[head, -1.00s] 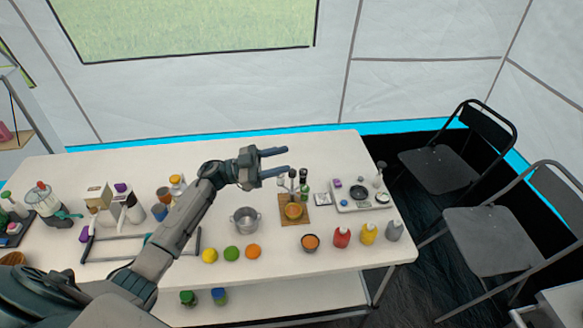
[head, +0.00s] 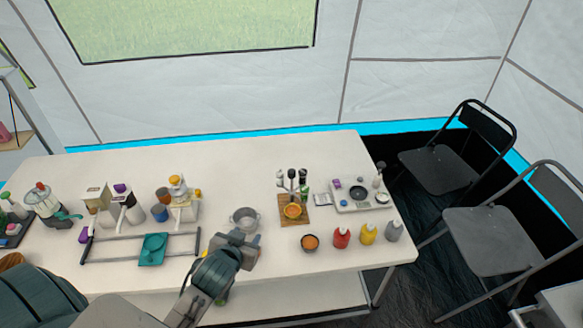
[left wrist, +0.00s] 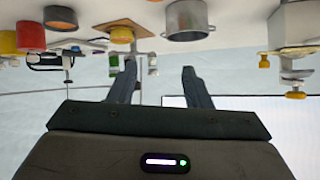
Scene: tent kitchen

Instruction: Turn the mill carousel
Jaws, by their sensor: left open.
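The mill carousel (head: 291,183) looks to be the small stand with several dark and pale upright mills, at the back of a wooden board (head: 284,221) right of the table's middle. In the left wrist view, which is upside down, part of it (left wrist: 151,62) shows beside and behind one finger. My left gripper (head: 238,240) is low near the table's front edge, left of and nearer than the carousel, apart from it. In the left wrist view the gripper (left wrist: 158,72) is open with nothing between its fingers. My right gripper is not in view.
A metal pot (head: 244,218) stands just beyond my left gripper. A tray with a scale (head: 360,195) is right of the carousel. The table's back middle is clear.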

